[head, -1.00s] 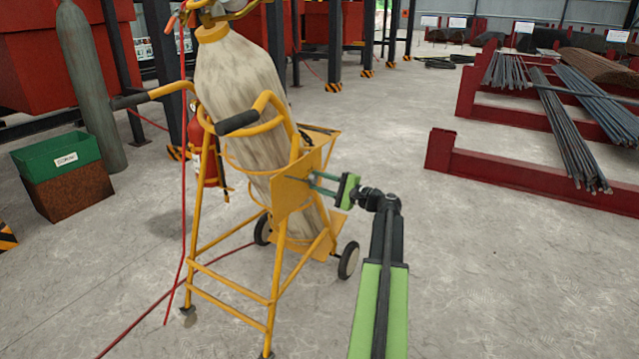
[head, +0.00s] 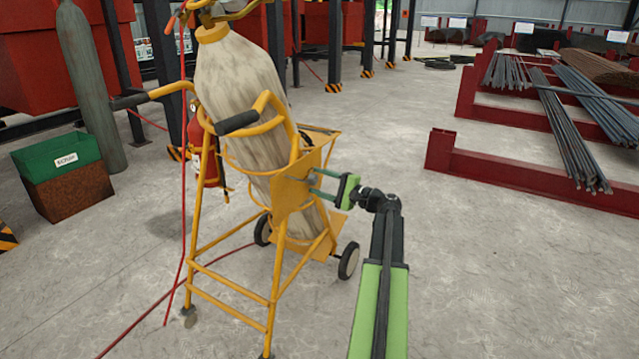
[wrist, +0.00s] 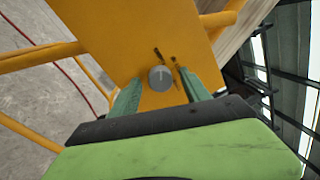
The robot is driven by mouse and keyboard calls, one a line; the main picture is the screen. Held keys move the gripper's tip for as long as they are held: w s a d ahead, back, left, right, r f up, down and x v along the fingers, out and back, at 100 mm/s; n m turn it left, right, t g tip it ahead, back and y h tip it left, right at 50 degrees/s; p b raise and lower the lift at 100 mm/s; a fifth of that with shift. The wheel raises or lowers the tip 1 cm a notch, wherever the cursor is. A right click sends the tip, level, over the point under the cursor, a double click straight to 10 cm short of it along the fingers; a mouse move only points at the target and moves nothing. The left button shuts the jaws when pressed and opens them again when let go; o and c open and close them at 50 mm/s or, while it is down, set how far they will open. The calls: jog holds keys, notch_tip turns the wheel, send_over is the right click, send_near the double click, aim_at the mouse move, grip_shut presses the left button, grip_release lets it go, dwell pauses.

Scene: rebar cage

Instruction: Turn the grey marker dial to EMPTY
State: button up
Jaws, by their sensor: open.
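The grey marker dial (wrist: 160,78) is a small round knob with a light line on its face, on the yellow plate (wrist: 130,40) of the cylinder trolley. Two dark marks sit on the plate beyond it; I cannot read them. My gripper (wrist: 160,92) is open, its two green fingers on either side of the dial with gaps showing. I cannot tell whether the tips touch the plate. In the head view my gripper (head: 312,183) reaches the plate (head: 291,190) from the right; the dial cannot be made out there.
The yellow trolley (head: 233,285) carries a tall, worn gas cylinder (head: 240,90). A red hose (head: 182,220) hangs at its left. A green bin (head: 57,155) stands further left. Red racks (head: 500,172) with rebar stand at the right. The floor between is clear.

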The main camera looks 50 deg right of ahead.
jog(key=r+v, duration=0.1)
jog(key=v, duration=1.6)
jog(key=shift+s+f+b, duration=0.25)
jog(key=shift+f+b, duration=0.2)
jog(key=shift+f, duration=0.05)
jog(key=shift+d, duration=0.1)
